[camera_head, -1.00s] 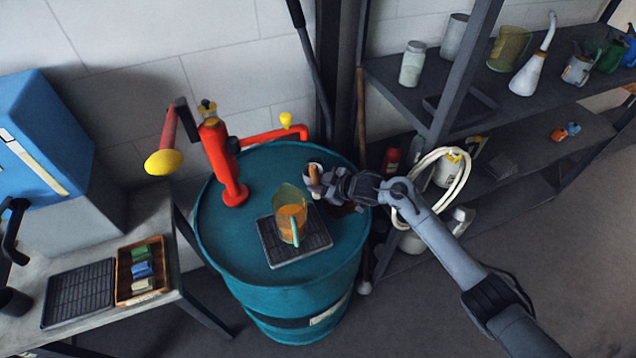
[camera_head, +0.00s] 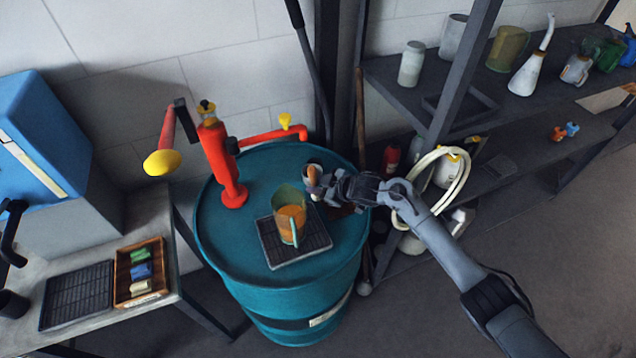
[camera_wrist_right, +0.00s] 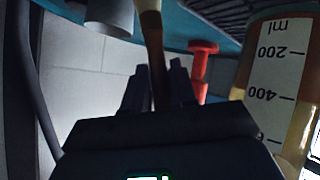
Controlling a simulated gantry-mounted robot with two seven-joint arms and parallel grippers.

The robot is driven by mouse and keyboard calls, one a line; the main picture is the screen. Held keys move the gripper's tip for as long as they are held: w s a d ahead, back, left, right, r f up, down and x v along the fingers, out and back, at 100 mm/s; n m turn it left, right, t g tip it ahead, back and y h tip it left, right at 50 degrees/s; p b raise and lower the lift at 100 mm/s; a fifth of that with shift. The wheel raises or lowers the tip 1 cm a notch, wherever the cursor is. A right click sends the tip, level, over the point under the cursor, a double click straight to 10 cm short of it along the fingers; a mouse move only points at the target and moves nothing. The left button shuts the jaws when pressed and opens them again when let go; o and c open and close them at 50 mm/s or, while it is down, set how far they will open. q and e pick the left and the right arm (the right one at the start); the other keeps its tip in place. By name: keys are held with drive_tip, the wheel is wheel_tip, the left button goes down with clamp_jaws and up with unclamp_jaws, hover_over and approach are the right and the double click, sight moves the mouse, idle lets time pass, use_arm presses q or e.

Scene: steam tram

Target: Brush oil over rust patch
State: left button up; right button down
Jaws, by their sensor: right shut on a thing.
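My right gripper (camera_head: 328,184) is shut on a brush with a brown wooden handle (camera_head: 312,177), above the right part of the teal drum top (camera_head: 225,235). In the right wrist view the brush handle (camera_wrist_right: 156,62) stands between the two fingers; its pale end runs out of the top of the picture, and the bristles cannot be made out. A clear measuring jug (camera_head: 291,222) of amber oil stands on a black grate (camera_head: 312,240); the jug also shows close at the right in the wrist view (camera_wrist_right: 275,75). My left gripper is out of view.
A red hand pump (camera_head: 222,165) with a yellow-capped spout rises from the drum's back left. A small grey cup (camera_wrist_right: 110,15) is close by the brush. A shelf rack (camera_head: 440,100) stands at the right, a bench (camera_head: 110,260) at the left.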

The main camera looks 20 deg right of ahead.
wheel_tip(320, 180, up, 2)
drive_tip(key=shift+a+r+p, duration=0.15)
drive_tip(key=shift+r+p, duration=0.05)
drive_tip(key=shift+p, duration=0.15)
drive_tip(key=shift+d+r+p, duration=0.2)
drive_tip(key=shift+r+p, duration=0.35)
drive_tip(key=shift+r, duration=0.05)
drive_tip(key=shift+d+r+p, duration=0.15)
drive_tip(key=shift+r+p, duration=0.4)
drive_tip(key=shift+a+r+p, duration=0.1)
drive_tip(key=shift+r+p, duration=1.6)
drive_tip(key=shift+r, duration=0.05)
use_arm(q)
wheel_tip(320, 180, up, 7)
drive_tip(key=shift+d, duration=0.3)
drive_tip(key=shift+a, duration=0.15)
